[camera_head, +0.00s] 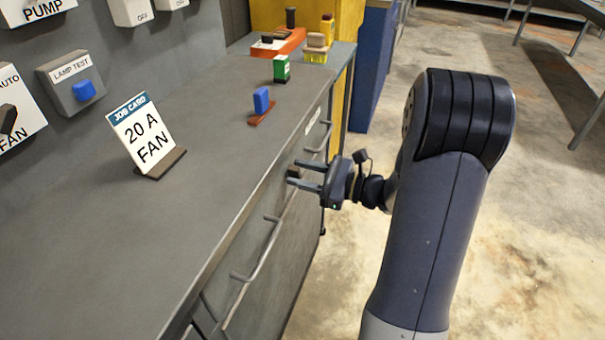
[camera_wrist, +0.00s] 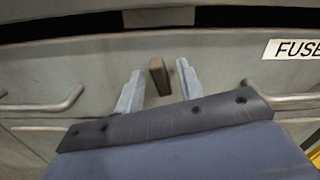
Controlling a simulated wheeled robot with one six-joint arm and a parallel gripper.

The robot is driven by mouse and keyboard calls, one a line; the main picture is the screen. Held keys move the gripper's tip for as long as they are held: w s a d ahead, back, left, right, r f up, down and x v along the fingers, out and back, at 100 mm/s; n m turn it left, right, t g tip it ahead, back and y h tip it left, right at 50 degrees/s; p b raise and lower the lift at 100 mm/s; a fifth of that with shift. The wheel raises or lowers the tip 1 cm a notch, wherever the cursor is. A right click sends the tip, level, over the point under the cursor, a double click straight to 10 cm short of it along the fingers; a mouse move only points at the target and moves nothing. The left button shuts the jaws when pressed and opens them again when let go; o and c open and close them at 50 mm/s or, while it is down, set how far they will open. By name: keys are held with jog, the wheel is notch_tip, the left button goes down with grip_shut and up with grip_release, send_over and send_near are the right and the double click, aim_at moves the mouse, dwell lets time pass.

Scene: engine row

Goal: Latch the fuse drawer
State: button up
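My gripper (camera_head: 305,176) is open at the front of the grey cabinet, beside the drawer fronts. In the wrist view its two fingers (camera_wrist: 158,87) stand apart, one on each side of a small brown block-like latch (camera_wrist: 158,76) on the cabinet front. I cannot tell whether the fingers touch it. The latch also shows between the fingers in the head view (camera_head: 293,171). The fuse drawer front (camera_wrist: 240,70) bears a "FUSE" label (camera_wrist: 293,49), cut off at the right edge. The drawer looks about flush, but I cannot tell whether it is fully shut.
A bar handle (camera_head: 258,252) sticks out left of my gripper and another (camera_head: 318,138) beyond it. The grey worktop (camera_head: 215,190) holds a job card (camera_head: 143,133) reading "20 A FAN", a blue fuse (camera_head: 261,101) and a green one (camera_head: 281,69). Open floor lies to the right.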

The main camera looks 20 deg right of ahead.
jog(key=shift+a, duration=0.1)
jog(key=shift+c, duration=0.5)
grip_shut()
jog(key=p, duration=0.1)
jog(key=m+p, duration=0.1)
jog(key=shift+r+m+p, duration=0.25)
jog(key=shift+m+p, duration=0.05)
jog(key=shift+p, duration=0.05)
jog(key=shift+w+f+m+p, duration=0.1)
jog(key=shift+f+m+p, duration=0.15)
jog(key=shift+m+p, duration=0.45)
jog(key=shift+o, duration=0.5)
grip_release()
jog(key=v, duration=1.1)
jog(key=shift+w+a, duration=0.1)
jog(key=shift+w, duration=0.05)
